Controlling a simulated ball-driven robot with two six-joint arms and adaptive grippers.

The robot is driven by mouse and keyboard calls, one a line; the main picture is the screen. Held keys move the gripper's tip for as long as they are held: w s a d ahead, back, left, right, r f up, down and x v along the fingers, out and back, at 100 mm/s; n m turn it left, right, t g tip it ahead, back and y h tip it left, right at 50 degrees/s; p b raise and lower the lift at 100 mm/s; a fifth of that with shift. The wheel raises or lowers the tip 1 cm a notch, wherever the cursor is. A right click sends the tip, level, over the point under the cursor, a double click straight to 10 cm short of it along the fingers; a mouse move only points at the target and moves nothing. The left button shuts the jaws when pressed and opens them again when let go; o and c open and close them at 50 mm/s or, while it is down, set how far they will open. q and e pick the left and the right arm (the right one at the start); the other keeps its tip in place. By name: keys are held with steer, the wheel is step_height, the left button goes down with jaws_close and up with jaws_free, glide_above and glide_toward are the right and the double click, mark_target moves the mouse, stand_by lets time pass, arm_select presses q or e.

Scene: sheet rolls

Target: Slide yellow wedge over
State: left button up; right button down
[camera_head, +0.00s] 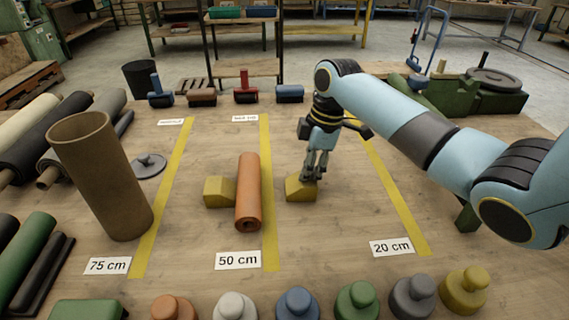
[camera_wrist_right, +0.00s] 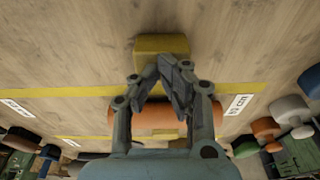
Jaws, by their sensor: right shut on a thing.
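A yellow wedge (camera_head: 298,193) sits on the wooden table just right of the 50 cm tape line, and it also shows in the right wrist view (camera_wrist_right: 161,43). My right gripper (camera_head: 313,176) is shut on this wedge from above, and its fingers (camera_wrist_right: 170,72) meet over the wedge's near edge in the wrist view. An orange roll (camera_head: 248,193) lies just left of the 50 cm line, apart from the held wedge; it shows partly hidden behind the fingers in the wrist view (camera_wrist_right: 128,116). A second yellow wedge (camera_head: 219,191) sits against or close to the roll's left side. My left gripper is out of view.
A tall brown tube (camera_head: 100,175) stands at left. Several knobbed weights line the front edge, including a blue one (camera_head: 298,304). Table between the 50 and 20 cm lines is mostly bare.

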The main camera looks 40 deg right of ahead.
steer(key=s+d, duration=0.1)
steer(key=s+d+p, duration=0.1)
steer(key=d, duration=0.1)
steer(key=s+d+p, duration=0.1)
steer(key=d, duration=0.1)
steer(key=shift+s+d+f, duration=0.15)
steer(key=shift+s+d, duration=0.05)
steer(key=shift+s, duration=0.1)
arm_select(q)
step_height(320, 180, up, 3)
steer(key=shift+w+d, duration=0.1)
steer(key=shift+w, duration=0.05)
arm_select(e)
steer(key=shift+s+d+f, duration=0.15)
steer(key=shift+d, duration=0.05)
